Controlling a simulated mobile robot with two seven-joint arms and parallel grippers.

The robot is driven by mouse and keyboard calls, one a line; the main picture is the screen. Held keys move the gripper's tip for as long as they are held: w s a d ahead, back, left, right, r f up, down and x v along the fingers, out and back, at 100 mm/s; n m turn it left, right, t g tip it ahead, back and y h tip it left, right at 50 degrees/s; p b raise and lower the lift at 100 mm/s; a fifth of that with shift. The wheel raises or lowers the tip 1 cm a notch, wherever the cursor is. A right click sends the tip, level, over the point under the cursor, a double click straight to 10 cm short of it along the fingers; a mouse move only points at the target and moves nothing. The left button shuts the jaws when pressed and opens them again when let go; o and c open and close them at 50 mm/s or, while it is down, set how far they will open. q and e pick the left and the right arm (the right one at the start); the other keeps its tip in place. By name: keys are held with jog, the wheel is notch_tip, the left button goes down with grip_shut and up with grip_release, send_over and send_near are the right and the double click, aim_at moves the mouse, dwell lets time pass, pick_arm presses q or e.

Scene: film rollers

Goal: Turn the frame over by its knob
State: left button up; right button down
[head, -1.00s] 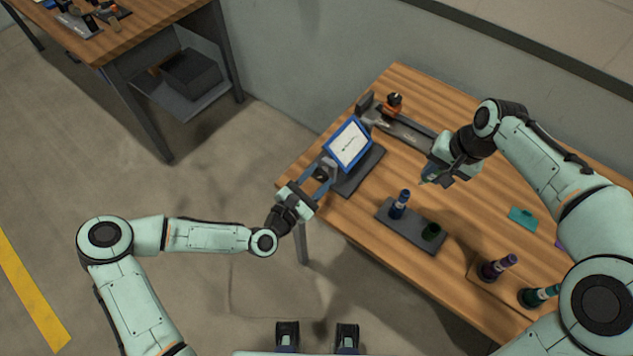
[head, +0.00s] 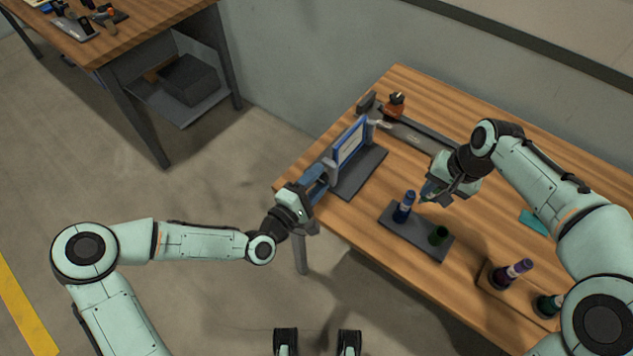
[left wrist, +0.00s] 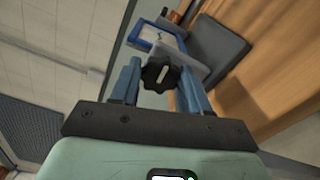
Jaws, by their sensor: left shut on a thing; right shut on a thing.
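The blue-rimmed frame (head: 350,145) with a pale panel stands nearly edge-on over a dark grey base (head: 362,178) at the table's left end. In the left wrist view the frame (left wrist: 153,36) shows beyond a black lobed knob (left wrist: 160,75). My left gripper (head: 322,175) is shut on the knob, which sits between its blue fingers in the left wrist view (left wrist: 160,92). The knob is hidden by the gripper in the head view. My right gripper (head: 428,190) is shut over the table, near a blue bottle-like roller (head: 404,207); what it holds is too small to tell.
A purple roller (head: 513,271) stands at the right. A long grey rail (head: 415,137) and an orange-black item (head: 394,104) lie at the back. A teal piece (head: 533,222) lies near my right arm.

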pick_arm(q)
jog(key=shift+m, duration=0.5)
jog(key=o, duration=1.1)
jog(key=shift+c, duration=0.2)
jog(key=v, duration=0.7)
jog(key=shift+s, duration=0.2)
jog(key=shift+s+a, duration=0.1)
jog(key=shift+a, duration=0.05)
